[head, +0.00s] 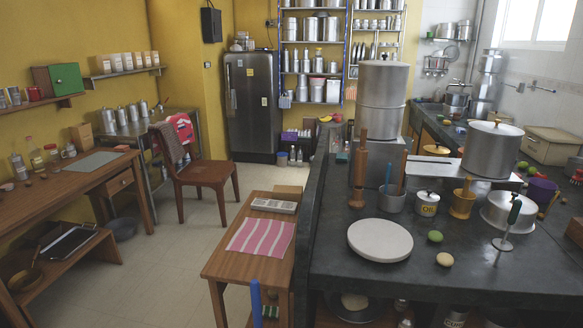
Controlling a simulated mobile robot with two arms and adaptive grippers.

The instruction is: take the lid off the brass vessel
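A small brass vessel (462,203) stands on the dark counter (330,250), right of a white jar marked OIL (427,203). A thin brass piece sticks up from its top. At this size I cannot tell whether a lid sits on it. Neither of my grippers is in view.
A round white board (380,240), a green fruit (435,236) and a pale round item (445,259) lie in front. A steel cup with utensils (391,200) and a wooden mill (357,180) stand left. A wooden bench (225,265) adjoins the counter.

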